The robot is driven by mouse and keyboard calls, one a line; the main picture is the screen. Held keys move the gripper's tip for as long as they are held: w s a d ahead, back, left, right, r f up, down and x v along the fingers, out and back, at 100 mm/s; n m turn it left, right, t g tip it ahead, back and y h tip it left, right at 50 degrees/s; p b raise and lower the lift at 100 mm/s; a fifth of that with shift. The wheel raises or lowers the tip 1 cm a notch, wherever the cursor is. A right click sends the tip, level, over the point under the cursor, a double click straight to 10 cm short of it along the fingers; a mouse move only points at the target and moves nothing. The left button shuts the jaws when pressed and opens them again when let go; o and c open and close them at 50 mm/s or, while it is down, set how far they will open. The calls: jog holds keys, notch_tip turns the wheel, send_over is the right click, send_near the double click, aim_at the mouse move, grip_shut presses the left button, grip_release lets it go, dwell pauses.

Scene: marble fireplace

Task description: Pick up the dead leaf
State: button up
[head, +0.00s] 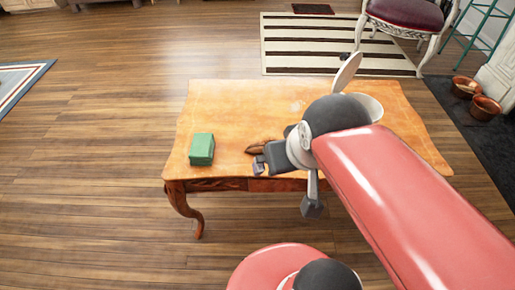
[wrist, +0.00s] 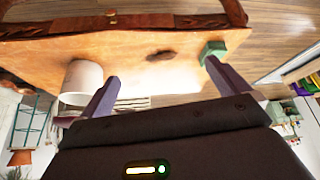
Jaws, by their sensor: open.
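The dead leaf (head: 262,147) is a small brown curled shape lying on the orange-brown wooden table (head: 240,105), partly hidden by my gripper in the head view. In the wrist view the leaf (wrist: 160,55) lies on the tabletop, in the gap between my two fingers and farther off than their tips. My gripper (head: 286,187) is over the table's near edge, with its fingers spread. It also shows in the wrist view (wrist: 162,73), open and empty.
A green box (head: 201,149) sits on the table left of the leaf; in the wrist view it (wrist: 213,51) appears near the right fingertip. A white cup (head: 370,106) stands at the table's right, partly behind my arm. The tabletop's far left is clear.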

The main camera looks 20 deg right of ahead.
jog(key=m+g+b, duration=0.1)
jog(key=g+b, duration=0.2)
jog(key=g, duration=0.3)
send_over(259, 145)
notch_tip(259, 145, down, 12)
jog(key=shift+w+a+r, duration=0.1)
jog(key=shift+r, duration=0.1)
jog(key=shift+w+f, duration=0.15)
jog(key=shift+f, duration=0.6)
jog(key=f, duration=0.6)
jog(key=shift+s+f+b, duration=0.25)
jog(key=shift+f+b, duration=0.1)
jog(key=shift+b, duration=0.05)
jog(key=c, duration=1)
